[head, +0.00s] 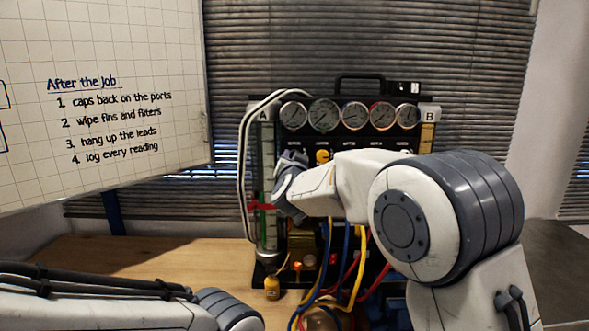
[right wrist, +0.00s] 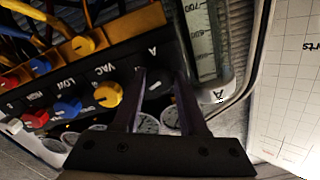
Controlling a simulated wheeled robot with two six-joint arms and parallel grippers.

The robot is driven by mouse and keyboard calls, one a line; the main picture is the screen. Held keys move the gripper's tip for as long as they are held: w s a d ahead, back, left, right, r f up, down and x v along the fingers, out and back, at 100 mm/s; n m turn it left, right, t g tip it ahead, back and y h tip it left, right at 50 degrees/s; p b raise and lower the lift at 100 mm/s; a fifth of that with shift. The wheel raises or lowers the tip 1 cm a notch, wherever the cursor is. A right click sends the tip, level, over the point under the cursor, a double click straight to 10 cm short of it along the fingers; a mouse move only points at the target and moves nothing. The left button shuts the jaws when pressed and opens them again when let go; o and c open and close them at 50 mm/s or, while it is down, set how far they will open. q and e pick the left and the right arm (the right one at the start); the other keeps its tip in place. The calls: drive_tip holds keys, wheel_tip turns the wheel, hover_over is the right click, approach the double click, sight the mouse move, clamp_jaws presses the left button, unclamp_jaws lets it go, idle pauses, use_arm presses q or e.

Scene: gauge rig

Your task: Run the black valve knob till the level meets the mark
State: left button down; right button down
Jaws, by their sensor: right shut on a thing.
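In the right wrist view the black valve knob (right wrist: 156,86), by the letter A on the rig's panel, sits between my right gripper's (right wrist: 158,76) two fingers, which are shut on it. In the head view my right gripper (head: 289,180) covers that knob, just right of the clear tube A (head: 267,150). A red mark (head: 262,207) crosses the tube low down. Green shows in the tube below the mark, but the exact level is too small to tell. The right wrist view shows only the tube's scaled end (right wrist: 201,40). My left gripper is out of view.
Several round gauges (head: 323,114) line the rig's top, with tube B (head: 427,135) at its right. Yellow, blue and red hoses (head: 361,265) hang in front. Other coloured knobs (right wrist: 108,94) sit beside the black one. The wooden bench (head: 150,258) is clear at left.

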drive_tip(key=shift+m+b, duration=1.15)
drive_tip(key=shift+m, duration=0.85)
drive_tip(key=shift+c, duration=2.2)
unclamp_jaws()
drive_tip(key=s+b, duration=0.2)
drive_tip(key=s, duration=0.8)
drive_tip(key=shift+s, duration=0.25)
